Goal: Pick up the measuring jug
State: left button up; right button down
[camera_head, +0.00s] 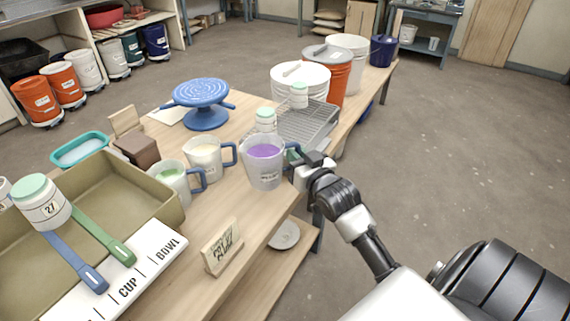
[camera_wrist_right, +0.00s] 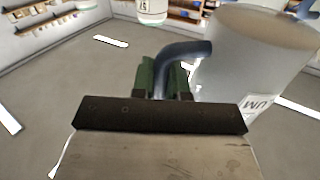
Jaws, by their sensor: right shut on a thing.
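A translucent measuring jug (camera_head: 263,168) with purple liquid stands at the table's right edge in the head view. My right gripper (camera_head: 297,155) is at its right side, where the handle is. In the right wrist view my right gripper (camera_wrist_right: 168,80) has its green fingers shut on the jug's dark blue handle (camera_wrist_right: 185,50). The jug's pale body (camera_wrist_right: 252,70) is just to the right there. Two similar jugs stand to its left in the head view, one with cream liquid (camera_head: 206,158) and one with green (camera_head: 172,181). My left gripper is not in view.
A wire rack (camera_head: 308,125) with small jars is behind the jug. A blue turntable (camera_head: 203,101) and large buckets (camera_head: 300,82) stand farther back. A wooden sign (camera_head: 222,250) is in front, and a tan tray (camera_head: 150,190) is at left.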

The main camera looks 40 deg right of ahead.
jog(key=s+d+r, duration=0.1)
jog(key=d+r, duration=0.2)
jog(key=d, duration=0.2)
jog(key=shift+s+d+r, duration=0.2)
jog(key=shift+s+r, duration=0.1)
jog(key=shift+s, duration=0.05)
dwell(1.6)
